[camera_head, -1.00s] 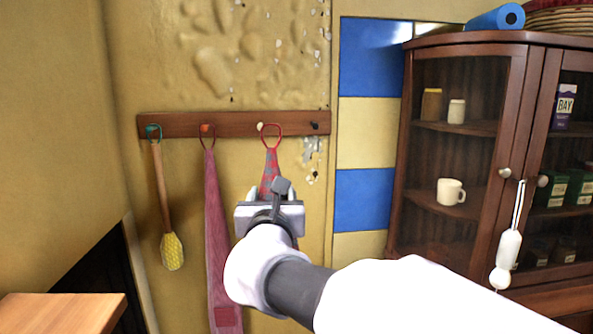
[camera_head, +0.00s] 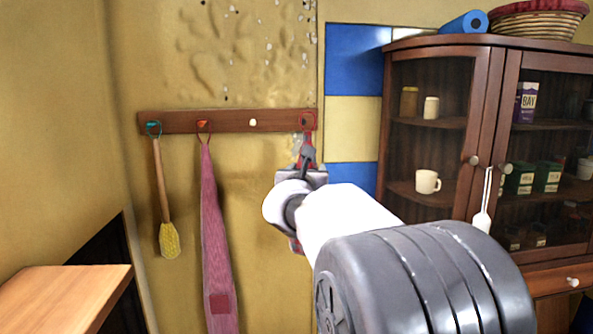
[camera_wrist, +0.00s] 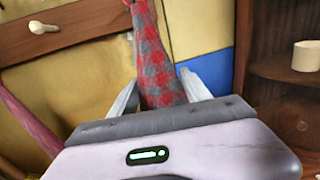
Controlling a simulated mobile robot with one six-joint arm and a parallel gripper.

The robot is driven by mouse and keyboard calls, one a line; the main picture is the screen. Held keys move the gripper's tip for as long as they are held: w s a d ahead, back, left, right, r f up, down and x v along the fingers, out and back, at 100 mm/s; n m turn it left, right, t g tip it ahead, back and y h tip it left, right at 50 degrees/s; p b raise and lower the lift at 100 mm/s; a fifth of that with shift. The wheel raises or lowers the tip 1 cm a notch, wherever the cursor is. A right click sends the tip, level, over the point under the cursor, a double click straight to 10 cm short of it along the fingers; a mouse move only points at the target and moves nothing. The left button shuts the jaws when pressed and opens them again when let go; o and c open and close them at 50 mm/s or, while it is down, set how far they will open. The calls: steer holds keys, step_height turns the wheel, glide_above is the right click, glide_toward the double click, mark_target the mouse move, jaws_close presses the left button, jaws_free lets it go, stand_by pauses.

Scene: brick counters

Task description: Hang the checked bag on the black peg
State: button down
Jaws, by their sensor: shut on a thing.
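The red and grey checked bag (camera_wrist: 155,60) is between the two fingers of my gripper (camera_wrist: 160,92) in the wrist view, with the fingers shut on it. In the head view, a little of the bag (camera_head: 308,140) shows above my gripper (camera_head: 302,173), and my arm hides most of the rest. Its red loop (camera_head: 300,116) stands upright in front of the right end of the wooden rail. The black peg (camera_head: 306,122) shows dark inside the loop's outline. I cannot tell whether the loop is around the peg or only in front of it.
On the rail (camera_head: 228,122), the white peg (camera_head: 253,122) is bare. A pink striped cloth (camera_head: 214,240) hangs from the orange peg (camera_head: 203,125), and a yellow-headed brush (camera_head: 168,235) from the teal peg (camera_head: 153,127). A glass-fronted cabinet (camera_head: 395,150) stands at right, a wooden top (camera_head: 65,290) at lower left.

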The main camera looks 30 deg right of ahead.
steer(key=w+d+f+p, duration=0.2)
steer(key=w+d+p, duration=0.1)
steer(key=w, duration=0.5)
steer(key=shift+d, duration=0.3)
steer(key=shift+r, duration=0.1)
stand_by(0.6)
steer(key=shift+c, duration=2.1)
jaws_free()
